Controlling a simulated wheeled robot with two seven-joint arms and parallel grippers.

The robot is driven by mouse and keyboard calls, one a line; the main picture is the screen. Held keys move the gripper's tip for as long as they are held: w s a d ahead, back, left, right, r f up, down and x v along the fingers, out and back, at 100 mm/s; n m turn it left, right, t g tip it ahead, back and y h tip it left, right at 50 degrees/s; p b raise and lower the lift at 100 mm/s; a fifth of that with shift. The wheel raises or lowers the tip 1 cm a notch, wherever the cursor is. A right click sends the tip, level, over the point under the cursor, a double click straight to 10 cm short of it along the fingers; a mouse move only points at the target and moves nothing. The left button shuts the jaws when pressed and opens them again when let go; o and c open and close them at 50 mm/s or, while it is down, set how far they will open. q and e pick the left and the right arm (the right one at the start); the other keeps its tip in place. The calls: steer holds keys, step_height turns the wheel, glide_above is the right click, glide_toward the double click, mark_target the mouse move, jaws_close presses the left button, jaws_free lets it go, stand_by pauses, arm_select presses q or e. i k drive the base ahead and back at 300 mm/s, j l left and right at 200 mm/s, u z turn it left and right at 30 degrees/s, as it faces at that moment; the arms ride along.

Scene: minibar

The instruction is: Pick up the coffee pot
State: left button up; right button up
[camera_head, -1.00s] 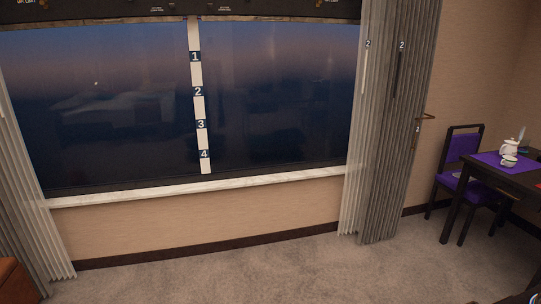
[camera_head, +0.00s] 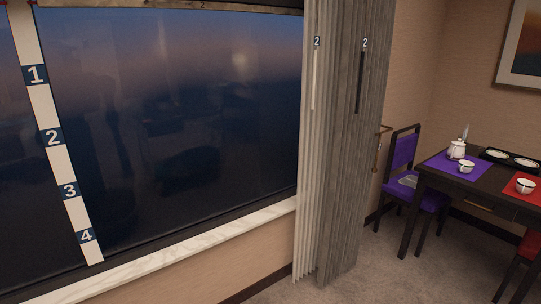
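A small white pot with an upright spout or handle, likely the coffee pot (camera_head: 456,150), stands on a purple mat (camera_head: 440,165) on the dark table (camera_head: 478,182) at the right. A white cup (camera_head: 466,166) sits just in front of it on the same mat. The pot is small in the view, so its details are hard to tell. Neither of my grippers is in view.
A dark chair with a purple seat (camera_head: 428,199) stands left of the table. A black tray (camera_head: 489,155) and a white cup on a red mat (camera_head: 525,186) are also on the table. Curtains (camera_head: 345,130) hang before the window. Carpet (camera_head: 375,262) is clear between curtains and table.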

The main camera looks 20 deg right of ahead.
mark_target(455, 153)
steer(key=i+l+z, duration=0.25)
steer(key=z, duration=0.25)
steer(key=i+l+z, duration=0.1)
steer(key=i+z, duration=0.9)
steer(key=i+j+z, duration=0.2)
steer(key=z, duration=0.3)
steer(key=i+j, duration=0.05)
